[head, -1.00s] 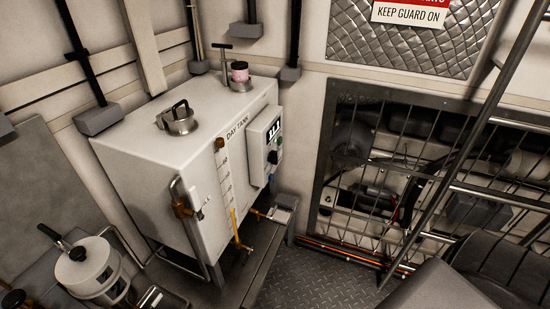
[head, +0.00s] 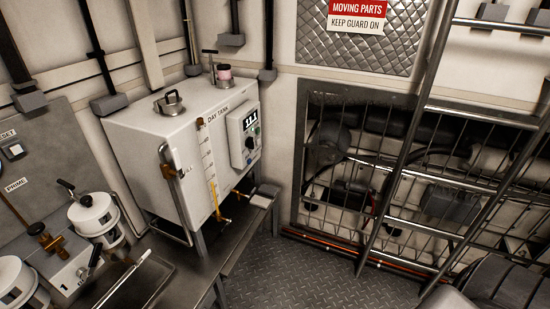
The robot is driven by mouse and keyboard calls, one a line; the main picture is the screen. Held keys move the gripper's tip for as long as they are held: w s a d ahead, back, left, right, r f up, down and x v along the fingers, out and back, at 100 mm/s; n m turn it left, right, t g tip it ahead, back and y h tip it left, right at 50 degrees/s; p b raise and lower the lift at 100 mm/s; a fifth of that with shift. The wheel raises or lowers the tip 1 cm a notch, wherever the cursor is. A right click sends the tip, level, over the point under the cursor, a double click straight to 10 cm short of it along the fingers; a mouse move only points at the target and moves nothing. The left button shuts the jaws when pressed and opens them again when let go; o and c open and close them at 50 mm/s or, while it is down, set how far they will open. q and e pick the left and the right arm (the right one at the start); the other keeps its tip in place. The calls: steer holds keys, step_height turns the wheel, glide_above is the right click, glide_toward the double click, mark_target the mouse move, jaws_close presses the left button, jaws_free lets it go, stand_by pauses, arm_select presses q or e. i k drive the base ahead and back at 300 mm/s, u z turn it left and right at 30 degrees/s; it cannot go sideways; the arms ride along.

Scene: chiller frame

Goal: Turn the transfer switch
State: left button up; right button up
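No part clearly marked as a transfer switch shows. A grey box marked 1 (head: 72,272) with a black lever stands at the lower left, beside white canisters (head: 93,214). Neither of my grippers is in view.
A grey panel with RESET and PRIME labels (head: 40,150) is at the left. A mesh guard (head: 335,185) covers machinery at the right, with a metal ladder (head: 408,140) before it. Bare tread-plate floor (head: 285,270) lies in the lower middle.

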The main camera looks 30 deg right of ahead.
mark_target(249, 142)
steer(key=u, duration=0.05)
steer(key=k, duration=0.4)
steer(key=z, duration=1)
steer(key=i, duration=1.55)
steer(key=u, duration=0.35)
